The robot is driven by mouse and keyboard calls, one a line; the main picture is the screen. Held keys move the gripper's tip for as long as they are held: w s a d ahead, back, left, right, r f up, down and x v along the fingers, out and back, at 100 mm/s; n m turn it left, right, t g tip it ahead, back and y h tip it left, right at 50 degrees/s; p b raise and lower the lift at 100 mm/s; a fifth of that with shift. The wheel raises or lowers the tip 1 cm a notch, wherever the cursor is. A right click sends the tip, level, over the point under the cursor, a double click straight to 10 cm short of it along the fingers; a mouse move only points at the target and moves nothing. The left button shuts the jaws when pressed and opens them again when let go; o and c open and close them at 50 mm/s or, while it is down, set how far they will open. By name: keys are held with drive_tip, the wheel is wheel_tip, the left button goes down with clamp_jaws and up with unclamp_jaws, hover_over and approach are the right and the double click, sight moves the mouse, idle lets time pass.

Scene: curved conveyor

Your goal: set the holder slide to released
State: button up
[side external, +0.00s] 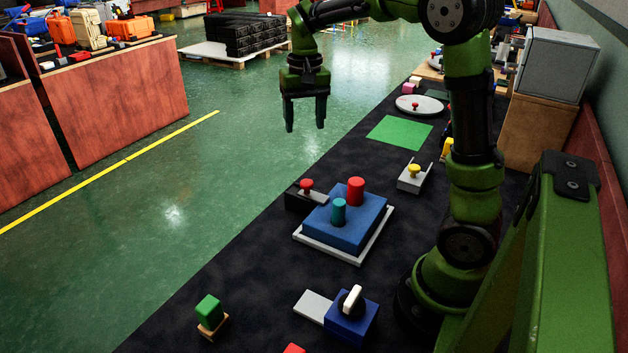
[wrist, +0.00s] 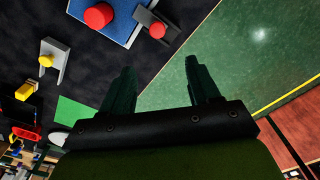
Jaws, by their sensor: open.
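A dark slide with a red knob (side external: 307,184) sits against the far left edge of the blue block (side external: 345,222). A grey bracket-like slide with a yellow knob (side external: 414,171) stands to the right of the block. No label shows which one is the holder slide, and I cannot tell its setting. Both knobs also show in the wrist view, red (wrist: 157,31) and yellow (wrist: 46,61). My gripper (side external: 305,126) is open and empty, pointing down, high above and apart from both slides. Its fingers (wrist: 160,70) show nothing between them.
The blue block on its white tray (side external: 331,256) carries a red cylinder (side external: 356,191) and a teal cylinder (side external: 338,211). A blue box with a white-handled knob (side external: 352,300) and a green cube (side external: 209,309) are nearer. A green mat (side external: 400,132) lies farther back.

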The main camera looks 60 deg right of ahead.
sight(306, 182)
wheel_tip(306, 182, down, 16)
drive_tip(key=shift+s+r, duration=0.1)
drive_tip(key=shift+r, duration=0.1)
idle(0.4)
drive_tip(key=shift+c, duration=0.2)
clamp_jaws()
